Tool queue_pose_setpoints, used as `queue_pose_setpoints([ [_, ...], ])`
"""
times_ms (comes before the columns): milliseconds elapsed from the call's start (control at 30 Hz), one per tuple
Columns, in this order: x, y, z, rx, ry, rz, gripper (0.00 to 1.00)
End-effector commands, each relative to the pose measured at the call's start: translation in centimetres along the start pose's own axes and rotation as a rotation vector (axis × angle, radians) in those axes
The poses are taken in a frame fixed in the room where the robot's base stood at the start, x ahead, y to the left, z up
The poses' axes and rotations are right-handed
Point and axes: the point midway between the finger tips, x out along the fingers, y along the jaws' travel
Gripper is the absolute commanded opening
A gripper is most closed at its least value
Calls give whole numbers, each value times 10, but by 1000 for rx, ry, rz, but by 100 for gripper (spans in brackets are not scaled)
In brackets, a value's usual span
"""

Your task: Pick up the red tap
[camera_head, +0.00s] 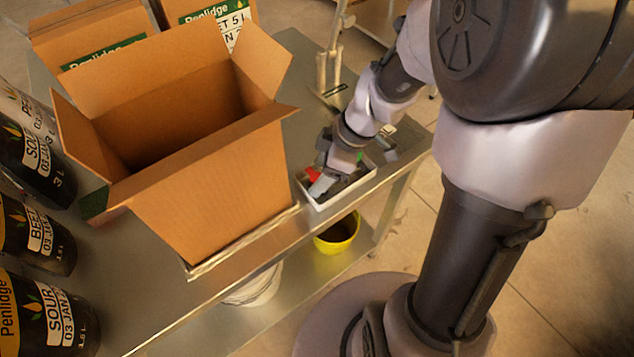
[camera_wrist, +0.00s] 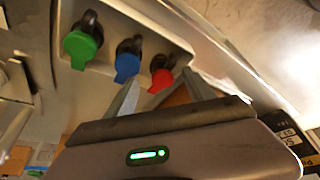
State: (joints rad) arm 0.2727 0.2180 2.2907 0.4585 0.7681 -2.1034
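The red tap (camera_wrist: 161,80) lies in a shallow white tray (camera_wrist: 172,37), with a dark spout pointing up in the wrist view. A blue tap (camera_wrist: 127,66) and a green tap (camera_wrist: 82,48) lie left of it in the same tray. My gripper (camera_wrist: 160,90) is open, its two fingertips apart, with the red tap showing between them. I cannot tell whether they touch it. In the head view, red (camera_head: 312,174) shows beside my gripper (camera_head: 323,184) inside the tray; the blue tap is hidden there.
A large open cardboard box (camera_head: 205,190) stands left of the tray on a metal table (camera_head: 240,262). Dark labelled jars (camera_head: 45,318) stand far left. A yellow bucket (camera_head: 338,235) is on the lower shelf. A metal stand rises behind the tray.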

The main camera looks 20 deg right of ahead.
Motion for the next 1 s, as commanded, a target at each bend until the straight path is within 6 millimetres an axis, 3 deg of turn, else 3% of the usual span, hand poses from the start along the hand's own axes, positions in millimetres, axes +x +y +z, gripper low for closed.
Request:
queue_pose_setpoints([
  [33, -1, 0, 0, 0, 0, 0, 55],
  [300, -1, 0, 0, 0, 0, 0, 2],
  [667, -5, 0, -2, -1, 0, 1, 0],
  [900, -39, 1, -16, -2, 0, 3, 0],
  [1000, -44, -10, 2, 5, 0, 2, 0],
])
